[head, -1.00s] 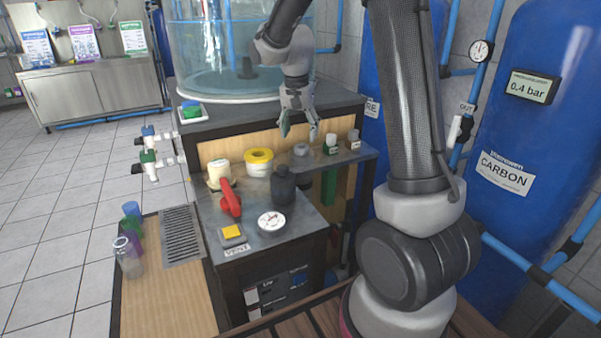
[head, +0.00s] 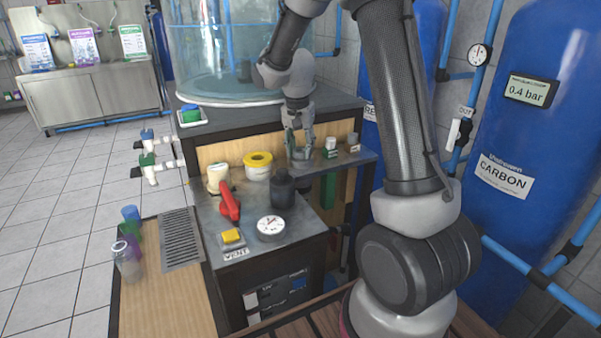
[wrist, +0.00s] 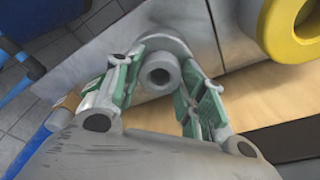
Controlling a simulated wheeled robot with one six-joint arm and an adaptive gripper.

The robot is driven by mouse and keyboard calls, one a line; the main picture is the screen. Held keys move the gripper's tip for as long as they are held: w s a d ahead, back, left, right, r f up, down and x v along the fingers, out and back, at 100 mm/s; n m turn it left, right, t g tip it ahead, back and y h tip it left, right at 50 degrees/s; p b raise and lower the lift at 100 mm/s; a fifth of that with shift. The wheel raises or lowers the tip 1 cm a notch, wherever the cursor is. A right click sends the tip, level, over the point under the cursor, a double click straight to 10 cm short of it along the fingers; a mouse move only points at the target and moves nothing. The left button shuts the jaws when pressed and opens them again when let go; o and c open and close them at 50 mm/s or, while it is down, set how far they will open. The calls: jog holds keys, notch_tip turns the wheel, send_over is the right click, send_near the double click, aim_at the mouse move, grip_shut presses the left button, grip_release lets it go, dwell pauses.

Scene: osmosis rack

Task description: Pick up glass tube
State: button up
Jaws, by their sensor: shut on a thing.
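My gripper (head: 300,147) is at the raised shelf behind the bench. In the wrist view its green-padded fingers (wrist: 160,80) stand on both sides of a short, hollow grey tube (wrist: 157,76), seen end-on, and are shut on it. The tube stands over a round grey base; whether it is glass I cannot tell. In the head view the fingers mostly hide it. Several small glass-like vessels stand at the left: a blue one (head: 131,214), a purple one (head: 133,246) and a clear one (head: 126,264). My gripper is far from them.
A yellow-topped white container (head: 258,166) stands left of my gripper. A dark bottle (head: 282,190), a red handle (head: 229,203) and a gauge (head: 271,226) occupy the bench. Small capped bottles (head: 331,148) are to the right. The water tank (head: 235,60) rises behind.

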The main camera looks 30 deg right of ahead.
jog(key=shift+r, duration=0.1)
notch_tip(320, 180, up, 28)
dwell(0.6)
